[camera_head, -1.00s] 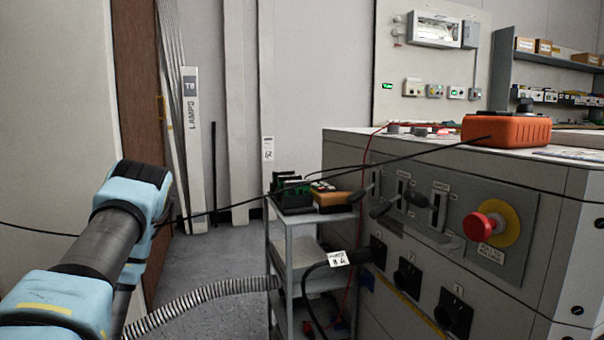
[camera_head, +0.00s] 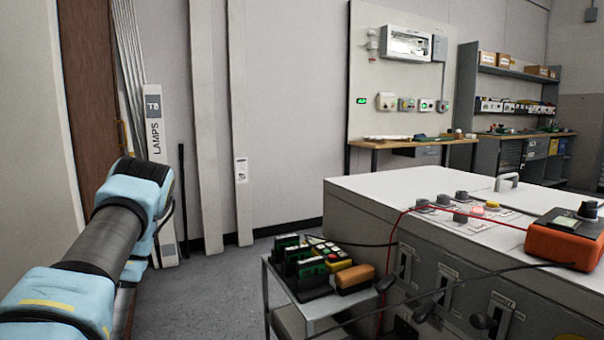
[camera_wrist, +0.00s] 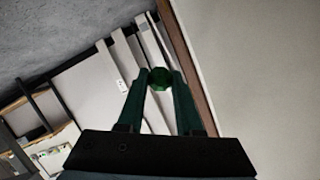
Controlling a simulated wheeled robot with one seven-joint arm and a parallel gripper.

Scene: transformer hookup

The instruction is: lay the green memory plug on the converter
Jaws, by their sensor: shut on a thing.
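In the wrist view my gripper (camera_wrist: 160,88) has its two dark green fingers shut on a small round green piece, the green memory plug (camera_wrist: 159,76). The plug sits between the fingertips, with only its rounded end clear. My gripper and the plug are not visible in the head view, where only my arm shows at left. A large grey cabinet (camera_head: 400,195) with a white top stands at right; I cannot tell for sure whether it is the converter. The plug is apart from it.
A small trolley (camera_head: 316,309) beside the cabinet carries dark units with green faces (camera_head: 302,265) and an orange-brown block (camera_head: 355,278). An orange device (camera_head: 566,240), red leads and knobs occupy the cabinet top. Its back left is clear. Black cables hang across the front.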

